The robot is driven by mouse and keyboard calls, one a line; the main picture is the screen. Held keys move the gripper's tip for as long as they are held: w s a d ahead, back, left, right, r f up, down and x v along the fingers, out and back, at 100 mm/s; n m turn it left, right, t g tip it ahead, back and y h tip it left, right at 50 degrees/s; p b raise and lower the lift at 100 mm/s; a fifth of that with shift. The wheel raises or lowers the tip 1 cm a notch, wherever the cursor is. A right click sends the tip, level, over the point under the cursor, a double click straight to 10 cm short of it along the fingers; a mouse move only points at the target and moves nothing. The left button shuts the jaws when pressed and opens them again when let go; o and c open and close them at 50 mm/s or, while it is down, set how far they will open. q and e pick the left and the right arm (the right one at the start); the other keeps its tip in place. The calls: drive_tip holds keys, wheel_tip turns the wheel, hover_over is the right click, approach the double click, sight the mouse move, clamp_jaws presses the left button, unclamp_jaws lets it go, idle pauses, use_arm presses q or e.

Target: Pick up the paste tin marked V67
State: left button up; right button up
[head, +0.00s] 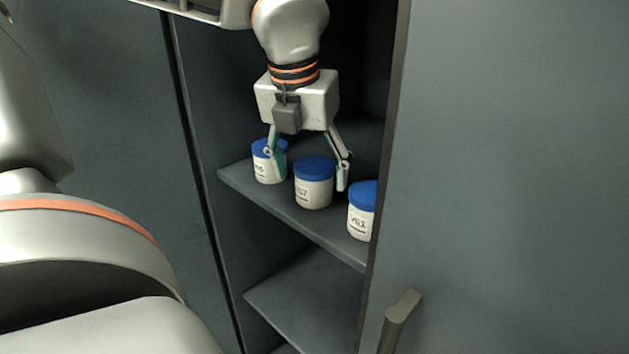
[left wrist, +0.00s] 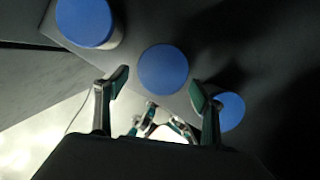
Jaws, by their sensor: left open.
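The paste tin marked V67 (head: 313,190), a white tin with a blue lid, stands upright on the upper shelf, in the middle of a row. My left gripper (head: 310,178) reaches down over it from above. It is open, with one finger to the left and one to the right of this tin. The gap between fingers and tin is hard to judge. In the left wrist view the tin's blue lid (left wrist: 163,69) lies between and beyond the open fingertips (left wrist: 159,88).
A similar tin (head: 264,172) stands to the left, partly hidden behind the left finger. Another, marked V61 (head: 359,220), stands to the right, partly cut off by the cabinet's edge. The shelf (head: 300,217) sits in a narrow grey cabinet, with an empty lower shelf (head: 310,290).

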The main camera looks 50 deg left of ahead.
sight(313, 166)
use_arm(q)
drive_tip(key=shift+w+a+f, duration=0.15)
drive_tip(key=shift+w+a, duration=0.3)
drive_tip(key=shift+w, duration=0.35)
drive_tip(key=x, duration=0.3)
drive_tip(key=shift+s+d, duration=0.1)
drive_tip(key=c, duration=1.4)
drive_tip(key=shift+c, duration=0.2)
drive_tip(key=shift+r, duration=0.25)
